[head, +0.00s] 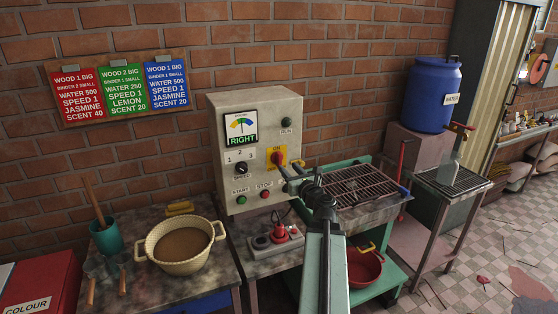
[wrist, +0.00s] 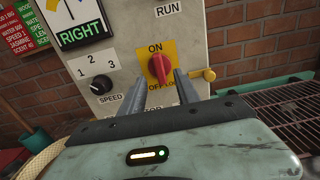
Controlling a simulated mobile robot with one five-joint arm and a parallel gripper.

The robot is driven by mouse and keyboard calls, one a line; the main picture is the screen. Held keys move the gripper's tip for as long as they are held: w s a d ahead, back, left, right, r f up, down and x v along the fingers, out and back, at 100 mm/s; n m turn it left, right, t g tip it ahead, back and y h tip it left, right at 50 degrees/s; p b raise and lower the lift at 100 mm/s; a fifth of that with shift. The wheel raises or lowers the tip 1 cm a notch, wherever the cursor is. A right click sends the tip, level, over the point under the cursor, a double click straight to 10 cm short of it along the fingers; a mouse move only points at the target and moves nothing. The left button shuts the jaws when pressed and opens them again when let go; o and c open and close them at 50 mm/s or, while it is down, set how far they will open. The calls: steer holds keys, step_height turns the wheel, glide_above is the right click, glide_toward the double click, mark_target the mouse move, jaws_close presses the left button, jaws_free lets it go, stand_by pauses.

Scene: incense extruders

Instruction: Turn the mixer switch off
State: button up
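The mixer switch (wrist: 159,68) is a red rotary knob on a yellow plate marked ON above and OFF below. Its grip stands roughly upright, towards ON, in the wrist view. In the head view the switch (head: 279,158) sits on the right half of the grey control box (head: 228,115). My gripper (wrist: 161,78) is open, with one grey finger to the left of the knob and the other to its right. The fingertips reach near the knob's lower part; I cannot tell whether they touch it. The head view shows my gripper (head: 291,180) just in front of the panel.
The speed dial (wrist: 101,84) lies left of the switch. Green START (head: 242,200) and red STOP (head: 265,194) buttons sit below. A metal grill (head: 362,187) stands close on the right. A bowl of brown powder (head: 181,248) rests on the left table.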

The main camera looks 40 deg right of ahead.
mark_target(280, 160)
steer(key=x, duration=0.7)
steer(key=shift+w, duration=0.4)
jaws_close()
